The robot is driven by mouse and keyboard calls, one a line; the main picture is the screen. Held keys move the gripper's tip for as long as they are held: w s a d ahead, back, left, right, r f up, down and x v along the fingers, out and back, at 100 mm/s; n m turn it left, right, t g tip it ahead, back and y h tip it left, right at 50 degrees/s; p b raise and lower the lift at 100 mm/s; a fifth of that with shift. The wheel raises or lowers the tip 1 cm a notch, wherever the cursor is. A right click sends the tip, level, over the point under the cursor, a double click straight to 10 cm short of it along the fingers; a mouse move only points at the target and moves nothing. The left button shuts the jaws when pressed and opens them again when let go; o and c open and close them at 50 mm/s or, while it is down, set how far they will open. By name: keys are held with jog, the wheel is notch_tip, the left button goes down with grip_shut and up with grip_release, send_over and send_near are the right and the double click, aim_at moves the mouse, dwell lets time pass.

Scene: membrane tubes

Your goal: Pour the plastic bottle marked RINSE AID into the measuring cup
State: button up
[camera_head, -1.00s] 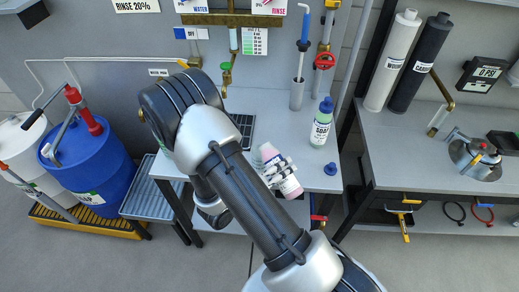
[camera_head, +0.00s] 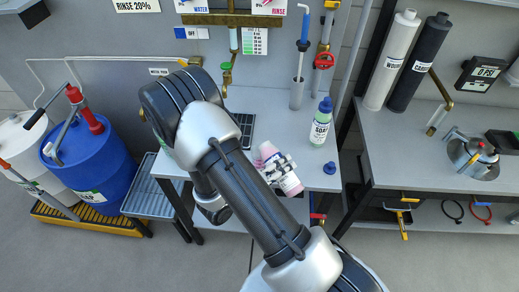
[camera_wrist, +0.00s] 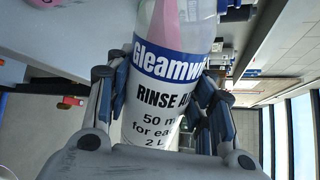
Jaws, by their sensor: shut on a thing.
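My gripper (camera_wrist: 162,112) is shut around a clear plastic bottle (camera_wrist: 160,82) labelled "RINSE AID", with a finger on each side of the label. The bottle is tilted, and the pink liquid inside slants within it. In the head view the pink bottle (camera_head: 289,183) shows beside my arm, over the front part of the bench, partly covered by my gripper (camera_head: 278,170). A pink patch (camera_wrist: 45,3) at the top left edge of the wrist view may be liquid in the measuring cup, but it is cut off. I cannot make out the cup in the head view, where my arm hides part of the bench.
A labelled bottle with a blue cap (camera_head: 320,122) stands on the bench (camera_head: 285,110), right of the held bottle. A loose blue cap (camera_head: 330,168) lies near the bench's right edge. A grey cylinder (camera_head: 297,94) stands at the back. Blue and white drums are at left.

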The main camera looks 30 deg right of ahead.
jog(key=shift+r+n+g+p, duration=0.3)
jog(key=shift+r+n+p, duration=0.15)
jog(key=shift+p, duration=0.3)
dwell(1.2)
